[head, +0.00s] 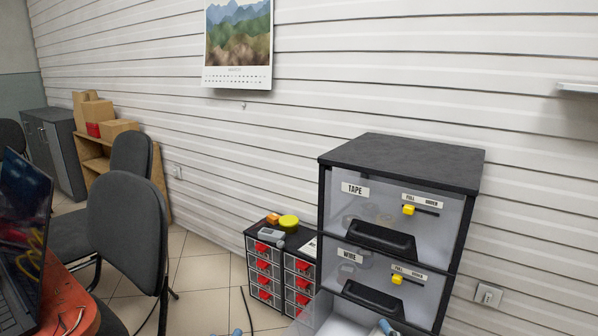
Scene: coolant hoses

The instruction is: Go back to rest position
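Neither of my grippers is in view. Only small light-blue and grey parts, which look like pieces of my arms, show at the bottom edge. The tall drawer cabinet (402,148) stands right of the middle, with a dark top. Its TAPE drawer (450,230) and WIRE drawer (425,290) look shut, each with a black handle and a yellow slider. Below them a clear drawer (318,314) seems pulled out, cut off by the frame. No coolant hose can be made out.
A low cabinet (282,250) with red-handled drawers stands left of the tall one, with a yellow round item (288,222) on top. Grey chairs (127,225) and a red table (68,300) with a laptop (22,240) are at left. Tiled floor (200,270) lies between.

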